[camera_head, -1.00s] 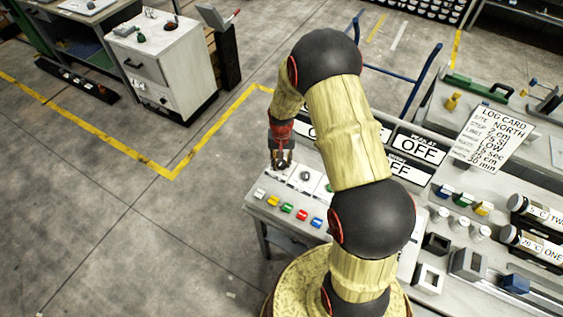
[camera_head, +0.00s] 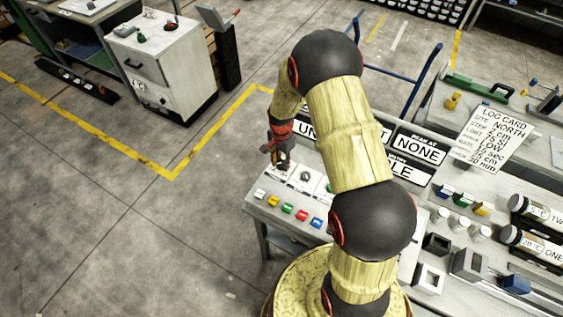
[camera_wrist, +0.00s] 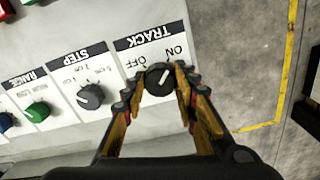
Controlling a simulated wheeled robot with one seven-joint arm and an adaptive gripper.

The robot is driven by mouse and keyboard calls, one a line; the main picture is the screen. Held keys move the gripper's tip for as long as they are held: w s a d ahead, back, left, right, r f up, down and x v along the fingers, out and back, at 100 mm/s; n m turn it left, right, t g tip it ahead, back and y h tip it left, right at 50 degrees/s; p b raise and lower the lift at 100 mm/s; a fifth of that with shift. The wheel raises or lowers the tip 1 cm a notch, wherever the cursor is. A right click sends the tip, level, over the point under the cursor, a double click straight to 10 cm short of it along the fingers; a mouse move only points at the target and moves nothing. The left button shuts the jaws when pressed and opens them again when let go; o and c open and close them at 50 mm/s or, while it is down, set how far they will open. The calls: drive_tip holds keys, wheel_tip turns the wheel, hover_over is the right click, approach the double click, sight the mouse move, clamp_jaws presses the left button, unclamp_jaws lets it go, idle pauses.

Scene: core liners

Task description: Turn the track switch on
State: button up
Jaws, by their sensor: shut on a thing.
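The track switch is a dark round knob (camera_wrist: 160,77) under the label TRACK in the wrist view, with OFF and ON printed above it. Its white pointer line leans toward ON. My gripper (camera_wrist: 158,88) is shut on the knob, one finger on each side of it. In the head view my gripper (camera_head: 280,163) is at the far left corner of the control panel (camera_head: 262,208); the knob is hidden there by the fingers.
Beside it are the STEP knob (camera_wrist: 91,97) and the green RANGE knob (camera_wrist: 37,112). Coloured buttons line the panel's front edge. Displays behind include one reading NONE (camera_head: 415,150). A log card (camera_head: 491,138) stands at right. Open floor lies left.

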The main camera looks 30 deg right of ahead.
sight(281, 163)
idle(0.4)
drive_tip(key=o, duration=1.1)
drive_tip(key=shift+o, duration=0.2)
drive_tip(key=shift+r, duration=0.1)
wheel_tip(281, 163, up, 12)
idle(0.3)
